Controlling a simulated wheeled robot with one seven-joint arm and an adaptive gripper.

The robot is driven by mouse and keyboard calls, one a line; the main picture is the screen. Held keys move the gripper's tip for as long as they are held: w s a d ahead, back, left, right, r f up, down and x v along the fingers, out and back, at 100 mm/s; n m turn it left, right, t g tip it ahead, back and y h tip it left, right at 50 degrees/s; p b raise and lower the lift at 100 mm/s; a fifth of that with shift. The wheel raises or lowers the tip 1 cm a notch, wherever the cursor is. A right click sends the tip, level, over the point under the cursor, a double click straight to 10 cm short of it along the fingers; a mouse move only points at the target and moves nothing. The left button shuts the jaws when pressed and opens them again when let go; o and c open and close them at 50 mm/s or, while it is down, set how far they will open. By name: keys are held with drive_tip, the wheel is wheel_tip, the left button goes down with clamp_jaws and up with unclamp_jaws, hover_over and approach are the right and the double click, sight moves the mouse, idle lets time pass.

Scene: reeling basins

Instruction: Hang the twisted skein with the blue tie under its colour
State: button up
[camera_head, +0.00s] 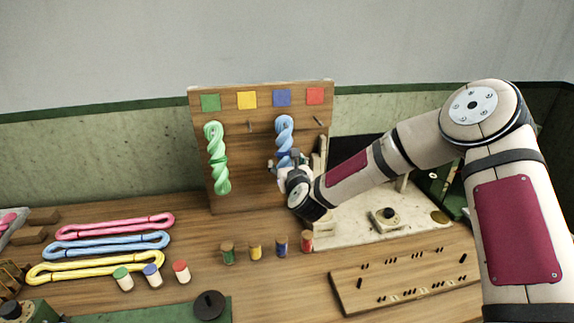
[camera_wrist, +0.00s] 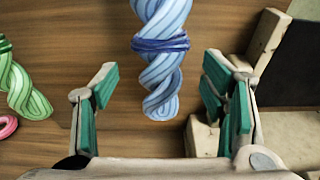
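The twisted blue skein (camera_head: 284,138) hangs on the upright wooden board, below the blue square (camera_head: 282,98). In the wrist view the skein (camera_wrist: 160,75) hangs straight down, with a dark blue tie (camera_wrist: 160,44) around it. My gripper (camera_head: 282,166) is at the skein's lower end in the head view. In the wrist view my gripper (camera_wrist: 165,100) has its fingers wide apart on either side of the skein's lower end, with clear gaps and no contact seen.
A green twisted skein (camera_head: 216,158) hangs under the green square (camera_head: 210,102). Bare pegs show under the yellow (camera_head: 247,100) and red (camera_head: 315,96) squares. Loose pink, blue and yellow skeins (camera_head: 95,265) lie at left. Several spools (camera_head: 255,250) and a pegged wooden board (camera_head: 400,280) stand in front.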

drive_tip(key=s+d+r+n+g+h, duration=0.1)
drive_tip(key=s+d+r+n+g, duration=0.2)
drive_tip(key=s+d+r+n, duration=0.3)
drive_tip(key=s+d+r+n+g+h, duration=0.2)
drive_tip(key=s+d+r+n, duration=0.4)
drive_tip(key=s+d+n, duration=0.4)
drive_tip(key=s+d+r+n+g+h, duration=0.1)
drive_tip(key=s+d+r+n+g, duration=0.3)
drive_tip(key=s, duration=2.5)
drive_tip(key=d+r+n, duration=0.2)
drive_tip(key=d+n, duration=0.3)
drive_tip(key=n, duration=0.7)
drive_tip(key=shift+s+r+n+g, duration=0.3)
drive_tip(key=shift+n, duration=0.1)
drive_tip(key=shift+d, duration=0.1)
